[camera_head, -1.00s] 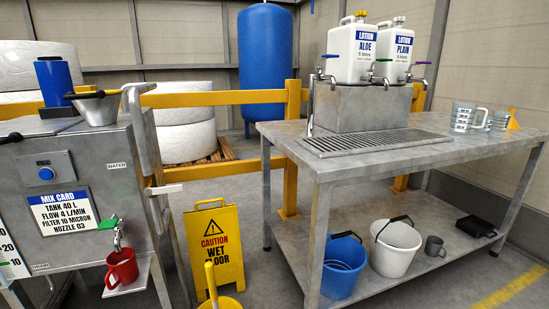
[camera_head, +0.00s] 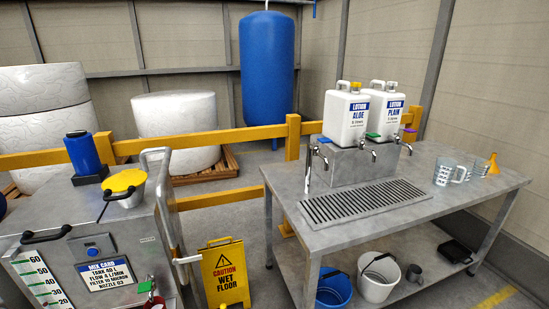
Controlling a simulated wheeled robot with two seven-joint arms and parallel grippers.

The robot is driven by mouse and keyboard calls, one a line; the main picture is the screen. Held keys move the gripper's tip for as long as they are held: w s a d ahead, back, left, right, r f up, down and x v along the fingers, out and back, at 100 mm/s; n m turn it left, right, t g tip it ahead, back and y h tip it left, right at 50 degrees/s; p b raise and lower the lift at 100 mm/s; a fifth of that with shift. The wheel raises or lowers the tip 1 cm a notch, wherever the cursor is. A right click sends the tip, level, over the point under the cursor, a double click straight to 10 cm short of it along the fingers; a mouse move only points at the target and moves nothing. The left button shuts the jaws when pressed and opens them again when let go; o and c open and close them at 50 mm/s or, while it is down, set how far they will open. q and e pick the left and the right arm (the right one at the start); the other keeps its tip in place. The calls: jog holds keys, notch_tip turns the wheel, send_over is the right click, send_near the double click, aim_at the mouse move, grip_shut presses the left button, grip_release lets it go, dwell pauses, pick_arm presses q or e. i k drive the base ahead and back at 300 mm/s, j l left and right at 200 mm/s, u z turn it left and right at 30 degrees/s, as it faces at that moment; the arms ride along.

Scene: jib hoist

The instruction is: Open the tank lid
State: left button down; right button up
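The steel tank (camera_head: 60,283) stands at the lower left, with a level scale (camera_head: 42,283) and a mix card (camera_head: 107,275) on its front. Its flat grey lid (camera_head: 42,215) has a black bar handle (camera_head: 47,234) near the front edge. The lid looks level and shut on the tank top. A metal pail (camera_head: 134,198) with yellow showing at its top and a blue cylinder on a black base (camera_head: 83,153) stand behind and right of the handle. Neither of my grippers is in view.
A yellow caution sign (camera_head: 225,275) stands right of the tank. A steel bench (camera_head: 410,212) with two lotion jugs (camera_head: 347,117), measuring cups (camera_head: 444,172) and a drip grate is at the right. Buckets (camera_head: 378,282) sit below it. A yellow rail (camera_head: 220,137) runs behind.

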aim_at(64, 211)
jog(key=u, duration=1.65)
